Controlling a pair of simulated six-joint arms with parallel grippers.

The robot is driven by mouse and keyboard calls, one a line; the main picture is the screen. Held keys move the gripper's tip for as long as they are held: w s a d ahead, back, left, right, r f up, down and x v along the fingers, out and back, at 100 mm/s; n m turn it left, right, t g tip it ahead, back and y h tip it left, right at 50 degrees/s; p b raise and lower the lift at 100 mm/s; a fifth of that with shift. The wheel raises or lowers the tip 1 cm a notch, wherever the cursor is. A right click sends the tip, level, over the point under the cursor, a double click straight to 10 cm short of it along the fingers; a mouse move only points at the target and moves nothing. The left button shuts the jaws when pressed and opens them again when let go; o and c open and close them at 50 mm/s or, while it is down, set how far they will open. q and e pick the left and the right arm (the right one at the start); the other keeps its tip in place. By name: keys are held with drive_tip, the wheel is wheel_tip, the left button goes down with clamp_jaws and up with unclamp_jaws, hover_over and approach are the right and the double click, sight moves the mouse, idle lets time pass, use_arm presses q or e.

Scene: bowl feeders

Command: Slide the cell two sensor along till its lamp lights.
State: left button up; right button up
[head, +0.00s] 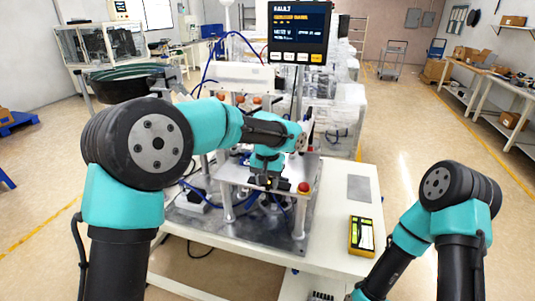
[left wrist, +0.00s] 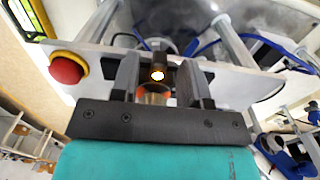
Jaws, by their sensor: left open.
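In the left wrist view, a small dark sensor (left wrist: 158,62) with a bright white-orange lamp glow (left wrist: 157,75) shows between the fingers of my left gripper (left wrist: 157,82). A short cylinder with an orange-red band (left wrist: 153,92) lies just below the glow, also between the fingers. The fingers are apart, one on each side; I cannot tell if either touches the sensor. In the head view my left gripper (head: 269,181) is low over the machine's raised metal plate, and the sensor is too small to make out. My right arm stands at the right, its gripper out of frame.
A red stop button (head: 304,187) sits on the plate's right corner; it also shows in the left wrist view (left wrist: 68,67). A screen (head: 299,28) above reads FAULT. A yellow handheld meter (head: 361,236) lies on the white table. Posts and blue cables surround the plate.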

sight(267, 185)
use_arm(q)
wheel_tip(267, 185, up, 16)
drive_tip(key=shift+r, duration=0.25)
idle(0.5)
